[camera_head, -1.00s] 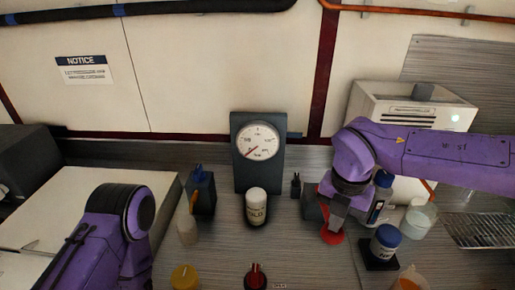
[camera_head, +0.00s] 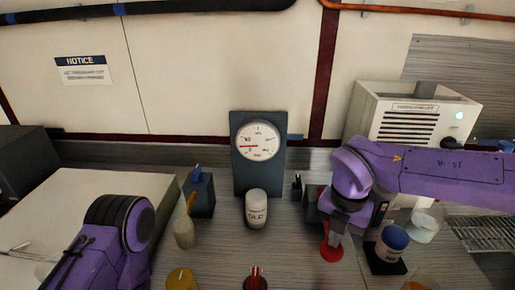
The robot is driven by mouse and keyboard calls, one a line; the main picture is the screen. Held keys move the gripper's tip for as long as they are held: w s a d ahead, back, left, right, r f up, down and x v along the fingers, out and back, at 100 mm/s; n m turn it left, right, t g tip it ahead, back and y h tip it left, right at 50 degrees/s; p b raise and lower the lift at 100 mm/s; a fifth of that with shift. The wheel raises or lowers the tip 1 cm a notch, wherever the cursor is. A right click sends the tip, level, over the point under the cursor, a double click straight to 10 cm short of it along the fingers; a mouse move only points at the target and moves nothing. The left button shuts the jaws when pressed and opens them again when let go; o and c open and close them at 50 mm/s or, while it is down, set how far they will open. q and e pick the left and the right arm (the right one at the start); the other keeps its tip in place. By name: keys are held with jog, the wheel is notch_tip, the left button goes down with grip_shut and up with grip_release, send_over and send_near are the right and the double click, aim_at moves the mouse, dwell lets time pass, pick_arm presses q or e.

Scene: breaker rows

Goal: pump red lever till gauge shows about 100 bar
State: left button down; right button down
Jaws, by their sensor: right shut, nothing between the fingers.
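The gauge (camera_head: 258,141) has a round white dial on a dark upright panel at the back middle. Its red needle points left, about level; the dial numbers are too small to read. The red lever (camera_head: 331,252) shows as a round red end, low in front of a dark block right of the white jar. My right gripper (camera_head: 335,236) is shut, pointing down with its fingertips on or just above the red end; contact is hard to tell. Most of the lever is hidden by my gripper. My left arm shows at the lower left, but its gripper is out of view.
A white jar (camera_head: 256,208) stands before the gauge. A blue-capped jar (camera_head: 391,241) on a dark pad and a clear beaker (camera_head: 422,226) stand close right of my right gripper. A yellow knob (camera_head: 181,279) and a red knob (camera_head: 255,279) are at the front.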

jog(key=shift+f+b, duration=0.45)
jog(key=shift+f, duration=0.4)
notch_tip(320, 180, up, 8)
jog(key=p, duration=0.7)
jog(key=shift+r, duration=0.2)
jog(key=shift+w+f, duration=0.1)
